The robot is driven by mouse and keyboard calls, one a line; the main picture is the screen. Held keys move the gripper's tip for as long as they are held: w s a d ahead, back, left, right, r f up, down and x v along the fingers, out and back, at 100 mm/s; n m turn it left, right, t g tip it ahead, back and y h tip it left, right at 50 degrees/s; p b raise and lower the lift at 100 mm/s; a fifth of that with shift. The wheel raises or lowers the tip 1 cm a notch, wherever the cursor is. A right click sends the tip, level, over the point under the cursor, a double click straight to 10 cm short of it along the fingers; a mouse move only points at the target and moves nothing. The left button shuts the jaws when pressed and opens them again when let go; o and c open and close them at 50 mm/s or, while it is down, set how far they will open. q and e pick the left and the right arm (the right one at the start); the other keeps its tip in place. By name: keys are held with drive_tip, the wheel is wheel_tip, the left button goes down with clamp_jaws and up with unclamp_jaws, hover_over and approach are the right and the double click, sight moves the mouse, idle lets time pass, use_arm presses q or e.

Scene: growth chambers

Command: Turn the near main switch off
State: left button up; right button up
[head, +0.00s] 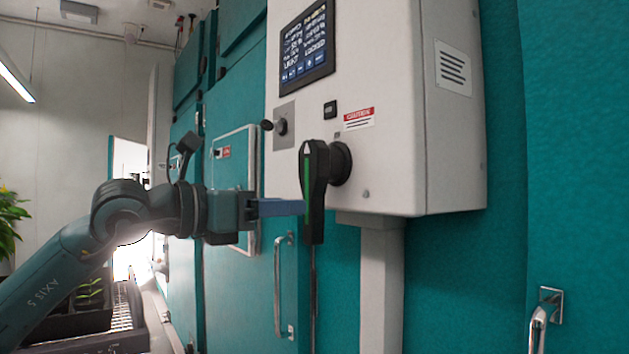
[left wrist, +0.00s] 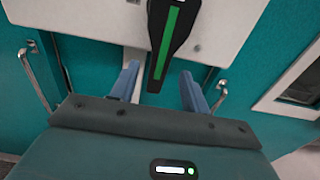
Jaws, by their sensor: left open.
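The near main switch (head: 315,190) is a black rotary handle with a green stripe on the front of a grey-white control box (head: 405,110). Its handle hangs upright, with the long end pointing down. In the left wrist view the handle (left wrist: 172,45) comes down between the two blue fingers. My left gripper (head: 285,207) is open, with its fingertips at the handle's lower part. In the left wrist view my left gripper (left wrist: 160,88) has a finger on each side of the handle, with visible gaps. My right gripper is not in view.
A touch screen (head: 306,42), a small knob (head: 281,126) and a caution label (head: 359,117) are on the box. A grey post (head: 381,285) stands below it. Metal door handles (head: 284,285) and (head: 541,320) stick out from the teal doors. A plant tray (head: 85,322) is at lower left.

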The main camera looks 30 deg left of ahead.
sight(314, 205)
use_arm(q)
drive_tip(key=p+x, duration=0.3)
drive_tip(key=x, duration=0.2)
drive_tip(key=shift+w+d+r, duration=0.1)
drive_tip(key=shift+w+r, duration=0.1)
drive_tip(key=shift+w+d+f, duration=0.2)
drive_tip(key=shift+w+d, duration=0.05)
drive_tip(key=shift+w, duration=0.25)
drive_tip(key=shift+c, duration=0.6)
clamp_jaws()
